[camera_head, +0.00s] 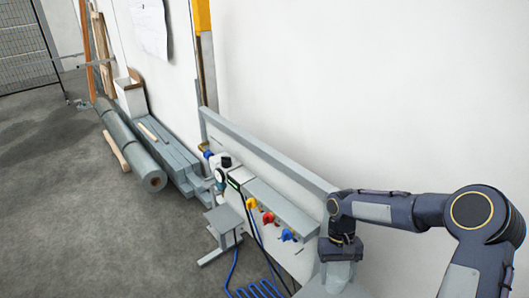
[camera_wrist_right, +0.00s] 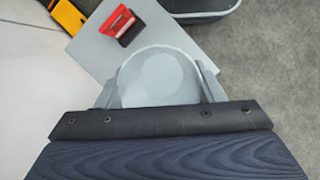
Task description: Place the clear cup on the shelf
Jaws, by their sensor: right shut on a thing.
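The clear cup (camera_wrist_right: 158,78) shows from above as a pale round shape between the fingers of my right gripper (camera_wrist_right: 158,88) in the wrist view. The gripper is shut on it. A narrow grey ledge (camera_head: 280,205) runs along the wall to the gripper's left. My left gripper is not in view.
A red item (camera_wrist_right: 120,22) lies on the grey surface, close to the cup. A dark bin (camera_wrist_right: 205,8) stands beyond. Coloured knobs (camera_head: 268,217) and blue hoses (camera_head: 255,288) are left of my right arm. Grey floor at left is open.

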